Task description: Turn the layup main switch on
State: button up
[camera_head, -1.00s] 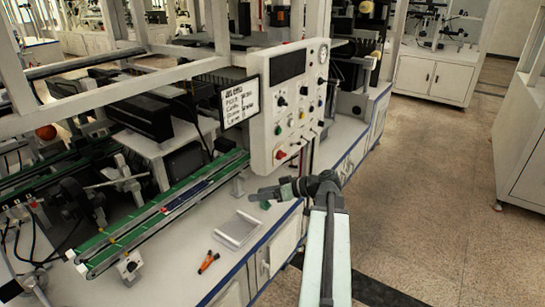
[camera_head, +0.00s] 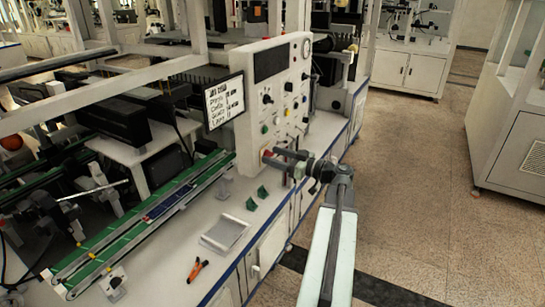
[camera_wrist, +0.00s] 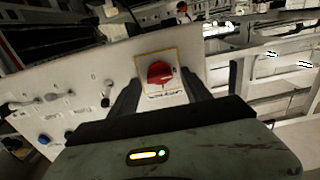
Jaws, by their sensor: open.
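The main switch is a red rotary knob (camera_wrist: 160,73) on a yellow-edged square plate on the white control panel (camera_head: 283,95). In the wrist view it sits between the two dark fingers of my gripper (camera_wrist: 163,88), which is open. Whether the fingers touch the knob cannot be told. In the head view my gripper (camera_head: 272,156) reaches left to the panel's lower front corner, and a bit of red knob (camera_head: 265,154) shows behind the fingertips. The knob's handle position is hard to read.
Other knobs, buttons and toggles, such as a blue button (camera_wrist: 44,139), crowd the panel beside the switch. A screen (camera_head: 224,102) stands left of it. Below, the bench holds a white tray (camera_head: 224,232), orange-handled pliers (camera_head: 198,269) and green pieces (camera_head: 257,197). Open floor lies to the right.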

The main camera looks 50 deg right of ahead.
jog(key=shift+w+a, duration=0.1)
jog(key=shift+w, duration=0.15)
grip_shut()
jog(key=shift+m, duration=0.3)
jog(key=m, duration=0.8)
jog(key=shift+d+f+m, duration=0.1)
jog(key=shift+d+m, duration=0.1)
jog(key=shift+m, duration=0.2)
jog(key=m, duration=0.4)
jog(key=shift+f+m, duration=0.1)
jog(key=shift+m, duration=2.1)
